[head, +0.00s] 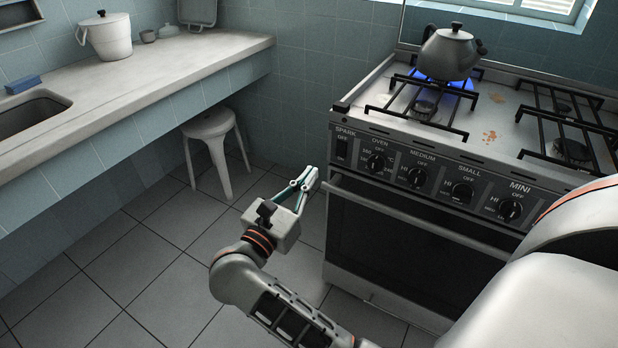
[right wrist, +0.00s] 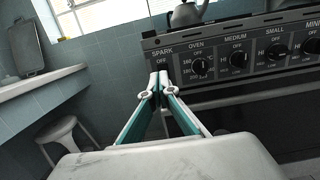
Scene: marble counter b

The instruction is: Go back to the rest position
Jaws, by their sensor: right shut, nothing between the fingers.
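My right gripper (head: 311,178) is shut and empty, in front of the left part of the stove's front, near the oven handle. My left gripper is not in view.
The stove (head: 430,235) has a kettle (head: 447,52) over a lit blue burner (head: 462,82). Its knob row (head: 415,177) faces me. A marble counter (head: 150,75) with a sink (head: 30,115) and a white pot (head: 108,38) runs left. A stool (head: 208,128) stands below. Floor lies open between.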

